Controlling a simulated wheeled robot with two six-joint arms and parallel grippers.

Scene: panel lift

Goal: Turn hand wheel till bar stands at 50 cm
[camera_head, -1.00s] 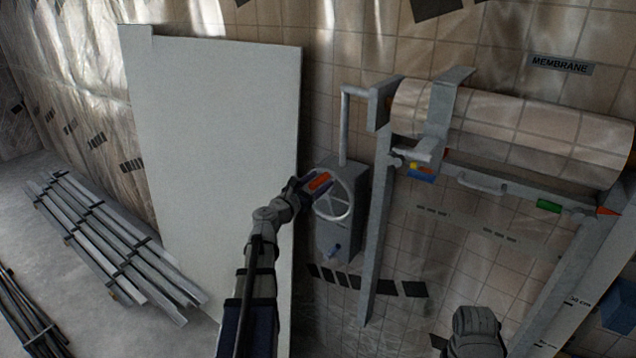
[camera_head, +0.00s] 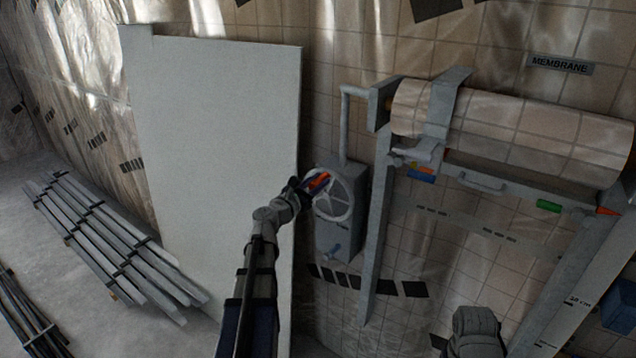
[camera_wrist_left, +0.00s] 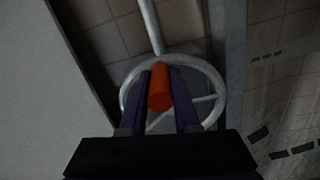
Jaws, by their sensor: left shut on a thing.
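The hand wheel (camera_head: 347,212) is a pale spoked ring on the front of a grey box on a post. My left gripper (camera_head: 318,183) is at its upper left rim, shut on the wheel's orange-red handle. In the left wrist view the handle (camera_wrist_left: 160,88) sits between the two dark fingers, with the wheel (camera_wrist_left: 222,100) behind it. The grey bar (camera_head: 525,194) runs across the frame below the membrane roll. A mark reading about "50 cm" (camera_head: 578,302) is low on the right post. Of my right arm, only a grey link shows at the bottom.
The membrane roll (camera_head: 510,125) hangs above the bar. A large pale panel (camera_head: 215,130) leans left of the wheel, close to my left arm. Metal profiles (camera_head: 110,240) lie on the floor at the left. A blue object (camera_head: 618,310) stands at the right edge.

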